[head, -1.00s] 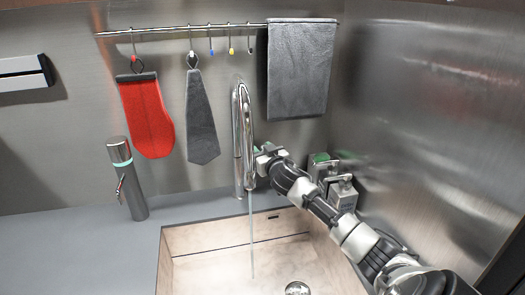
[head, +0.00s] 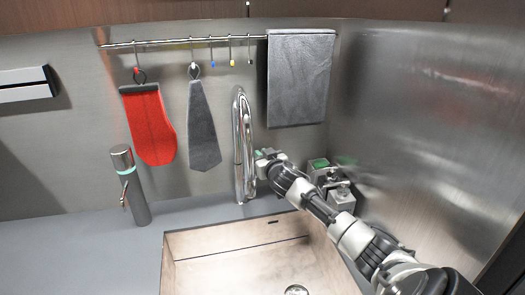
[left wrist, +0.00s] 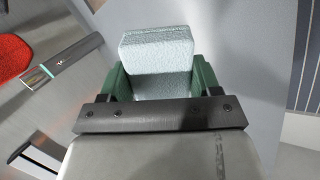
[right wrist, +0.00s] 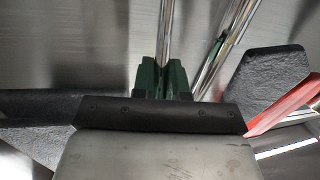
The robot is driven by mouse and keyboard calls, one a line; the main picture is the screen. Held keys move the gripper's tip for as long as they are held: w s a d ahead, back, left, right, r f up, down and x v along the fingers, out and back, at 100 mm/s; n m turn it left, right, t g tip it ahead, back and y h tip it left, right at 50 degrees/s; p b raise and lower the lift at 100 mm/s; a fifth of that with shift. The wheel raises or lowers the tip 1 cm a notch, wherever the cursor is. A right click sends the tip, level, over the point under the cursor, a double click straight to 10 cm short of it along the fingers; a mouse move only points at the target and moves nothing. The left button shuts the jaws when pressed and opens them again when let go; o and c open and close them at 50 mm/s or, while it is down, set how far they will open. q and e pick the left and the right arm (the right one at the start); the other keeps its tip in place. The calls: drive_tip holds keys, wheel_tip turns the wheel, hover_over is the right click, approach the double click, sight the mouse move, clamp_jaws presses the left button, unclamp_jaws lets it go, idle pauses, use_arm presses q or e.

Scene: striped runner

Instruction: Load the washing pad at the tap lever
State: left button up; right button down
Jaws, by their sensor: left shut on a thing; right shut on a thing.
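The washing pad (left wrist: 158,50) is a pale mint, rough-surfaced block in the left wrist view. My left gripper (left wrist: 160,84) is shut on it, with a green finger on each side; this gripper is outside the head view. The chrome tap (head: 240,145) stands behind the sink. My right gripper (head: 262,158) is just right of the tap's column. In the right wrist view the green fingers (right wrist: 163,78) are shut on a slim chrome rod (right wrist: 166,30), which looks like the tap lever. No water shows below the spout.
The sink basin (head: 200,240) lies in front of the tap. A metal dispenser (head: 132,185) stands left, and grey boxes with green tops (head: 341,197) stand right, by the steel side wall. A red mitt (head: 150,125), grey cloth (head: 203,125) and towel (head: 300,80) hang above.

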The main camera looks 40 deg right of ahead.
use_arm(q)
wheel_tip(320, 180, up, 3)
drive_tip(key=shift+r+p, duration=0.1)
drive_tip(key=shift+p, duration=0.9)
use_arm(e)
drive_tip(key=shift+w+d+r+g, duration=0.15)
drive_tip(key=shift+w+r+g, duration=0.15)
drive_tip(key=shift+r, duration=0.1)
use_arm(q)
drive_tip(key=shift+r+p, duration=0.3)
drive_tip(key=shift+r, duration=0.05)
use_arm(e)
drive_tip(key=shift+d+f, duration=0.1)
drive_tip(key=shift+f, duration=0.2)
use_arm(q)
drive_tip(key=shift+f, duration=0.1)
use_arm(e)
drive_tip(key=c, duration=1.1)
unclamp_jaws()
drive_tip(key=shift+w, duration=0.1)
drive_tip(key=shift+c, duration=0.2)
drive_tip(key=shift+y, duration=0.3)
use_arm(q)
wheel_tip(320, 180, down, 2)
drive_tip(key=shift+f+b, duration=0.1)
drive_tip(key=shift+b, duration=1.05)
use_arm(e)
drive_tip(key=v, duration=1.2)
use_arm(q)
drive_tip(key=shift+f, duration=0.1)
